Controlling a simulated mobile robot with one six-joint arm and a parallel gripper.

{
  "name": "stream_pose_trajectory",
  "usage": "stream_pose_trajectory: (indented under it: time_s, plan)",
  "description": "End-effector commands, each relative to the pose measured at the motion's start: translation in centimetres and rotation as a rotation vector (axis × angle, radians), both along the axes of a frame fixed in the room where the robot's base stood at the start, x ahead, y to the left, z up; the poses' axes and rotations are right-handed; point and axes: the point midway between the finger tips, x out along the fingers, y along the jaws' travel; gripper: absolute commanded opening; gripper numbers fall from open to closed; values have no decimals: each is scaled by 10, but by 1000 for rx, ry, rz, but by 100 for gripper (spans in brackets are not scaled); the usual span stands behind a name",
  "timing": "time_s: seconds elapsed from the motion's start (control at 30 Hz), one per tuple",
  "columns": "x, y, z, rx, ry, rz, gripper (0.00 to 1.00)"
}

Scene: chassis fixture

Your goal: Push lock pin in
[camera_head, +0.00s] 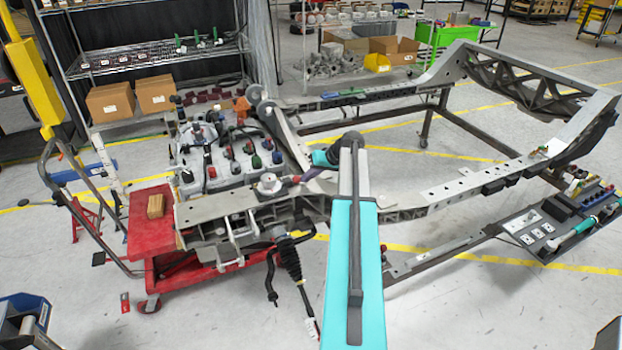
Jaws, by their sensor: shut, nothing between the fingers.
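My teal arm (353,265) reaches up from the bottom middle to the chassis frame (455,190). Its wrist bends left over the near rail. A round pale fitting (268,184) stands on that plate just left of the fingertips. I cannot tell whether the fingertips touch it. The lock pin cannot be made out for certain at this size, and my arm hides part of the rail behind it.
A box of coloured knobs (215,165) sits behind the plate. A tool tray (545,228) lies at right. Open floor (470,310) shows at the lower right.

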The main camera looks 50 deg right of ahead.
Motion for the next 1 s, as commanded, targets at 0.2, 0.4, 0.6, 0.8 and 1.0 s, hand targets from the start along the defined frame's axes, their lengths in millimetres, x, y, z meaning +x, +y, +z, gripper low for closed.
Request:
stream_pose_trajectory:
  time_s: [0.2,0.4,0.6,0.8,1.0]
  plan:
    - [3,8,0,2,0,3,0]
    - [3,9,0,4,1,5,0]
    - [2,9,1,6,0,6,0]
    - [-6,6,10,4,-2,4,0]
    - [-21,0,28,1,-2,1,0]
